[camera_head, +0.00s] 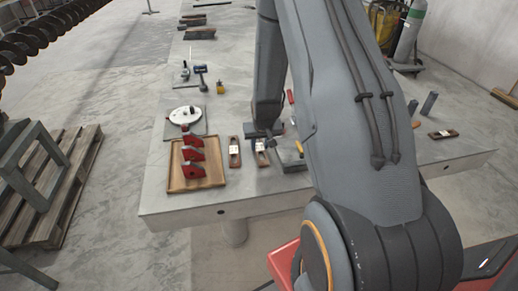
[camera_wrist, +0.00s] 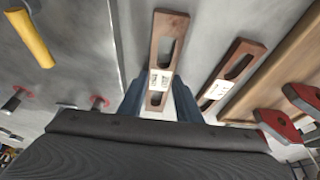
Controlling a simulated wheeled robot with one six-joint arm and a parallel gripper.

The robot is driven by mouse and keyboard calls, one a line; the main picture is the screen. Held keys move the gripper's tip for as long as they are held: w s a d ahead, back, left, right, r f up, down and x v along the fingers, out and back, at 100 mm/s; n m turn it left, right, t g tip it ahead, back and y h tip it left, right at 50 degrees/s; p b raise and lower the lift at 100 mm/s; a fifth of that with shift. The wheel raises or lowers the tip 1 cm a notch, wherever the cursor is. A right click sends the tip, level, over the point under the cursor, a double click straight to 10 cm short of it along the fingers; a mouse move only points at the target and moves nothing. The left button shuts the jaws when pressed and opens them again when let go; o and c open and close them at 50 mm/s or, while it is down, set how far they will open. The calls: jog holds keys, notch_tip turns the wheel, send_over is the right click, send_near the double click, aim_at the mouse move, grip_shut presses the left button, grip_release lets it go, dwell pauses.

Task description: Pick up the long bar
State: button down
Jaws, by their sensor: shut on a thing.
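A long wooden bar (camera_wrist: 160,80) with cut-out slots and a white label runs up the middle of the wrist view. My gripper (camera_wrist: 159,98) has its two blue-grey fingers on either side of this bar, near the label, and is shut on it. In the head view the bar (camera_head: 261,155) is near the table's front edge, partly hidden under my gripper (camera_head: 262,136). I cannot tell whether it is touching the table. A second, similar slotted wooden bar (camera_wrist: 232,73) lies just to the right in the wrist view; it also shows in the head view (camera_head: 234,152).
A wooden tray (camera_head: 178,184) with red-and-dark blocks (camera_head: 194,155) stands left of the bars on the table (camera_head: 160,206). A white round dial (camera_head: 185,115) is behind it. A yellow-handled tool (camera_wrist: 30,38) lies at the wrist view's upper left. Bare table lies along the front edge.

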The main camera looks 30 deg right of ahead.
aim_at(260, 149)
jog(key=shift+w+r, duration=0.1)
jog(key=shift+r, duration=0.35)
notch_tip(260, 149, up, 7)
jog(key=shift+f+p, duration=0.1)
jog(key=shift+p, duration=0.9)
notch_tip(260, 149, up, 2)
jog(key=p, duration=0.3)
